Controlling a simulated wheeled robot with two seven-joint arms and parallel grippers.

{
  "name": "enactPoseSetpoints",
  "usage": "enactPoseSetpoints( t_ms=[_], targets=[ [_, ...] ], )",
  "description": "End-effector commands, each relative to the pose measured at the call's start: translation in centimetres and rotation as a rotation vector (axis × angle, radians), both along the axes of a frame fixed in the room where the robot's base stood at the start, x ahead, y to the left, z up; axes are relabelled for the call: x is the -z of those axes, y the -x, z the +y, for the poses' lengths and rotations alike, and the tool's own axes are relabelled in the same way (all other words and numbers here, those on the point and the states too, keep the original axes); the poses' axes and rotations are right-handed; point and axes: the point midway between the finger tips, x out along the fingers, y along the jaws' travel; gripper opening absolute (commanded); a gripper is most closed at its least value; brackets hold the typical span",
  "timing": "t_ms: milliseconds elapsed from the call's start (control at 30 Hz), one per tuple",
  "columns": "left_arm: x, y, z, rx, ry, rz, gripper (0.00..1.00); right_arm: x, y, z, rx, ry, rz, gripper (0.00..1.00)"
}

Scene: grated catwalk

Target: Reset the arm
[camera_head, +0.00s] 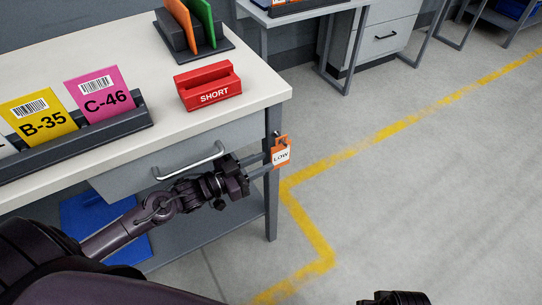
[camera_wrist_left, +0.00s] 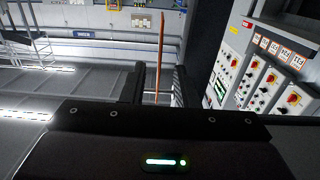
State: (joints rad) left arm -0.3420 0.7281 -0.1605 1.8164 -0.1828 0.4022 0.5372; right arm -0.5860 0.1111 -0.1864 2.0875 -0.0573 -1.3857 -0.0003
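My left gripper (camera_head: 262,166) reaches from the left past the drawer front to the right end of the workbench. Its two fingers are apart. An orange tag with a white label reading "LOW" (camera_head: 281,154) hangs at the bench's front corner post, at the fingertips. In the left wrist view the tag (camera_wrist_left: 160,50) shows edge-on as a thin orange strip, with gaps on both sides, so the gripper looks open around or just short of it. A dark part of my right arm (camera_head: 395,298) shows at the bottom edge; its fingers cannot be made out.
The workbench (camera_head: 150,50) carries a red "SHORT" block (camera_head: 208,86), a rack with B-35 (camera_head: 38,115) and C-46 (camera_head: 100,95) cards, and a dark holder with orange and green boards (camera_head: 192,30). The drawer handle (camera_head: 188,161) is close to my left arm. The floor at right is clear.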

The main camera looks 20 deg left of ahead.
Motion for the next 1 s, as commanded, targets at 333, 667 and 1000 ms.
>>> enactPoseSetpoints(
  t_ms=[333, 667, 1000],
  targets=[
    [-0.1, 2.7, 2.0, 0.001, 0.0, -0.001, 0.27, 2.0, -0.1, -0.1, 0.008, -0.001, -0.004, 0.5],
    [3.7, 2.5, 1.7, -0.142, -0.087, 0.127, 0.27, 2.1, -0.1, -0.1, 0.007, -0.001, -0.004, 0.5],
    [15.0, 8.4, 0.2, -0.412, -0.412, 0.708, 0.27, 2.0, -0.1, -0.1, 0.007, -0.001, -0.003, 0.5]
  ],
)
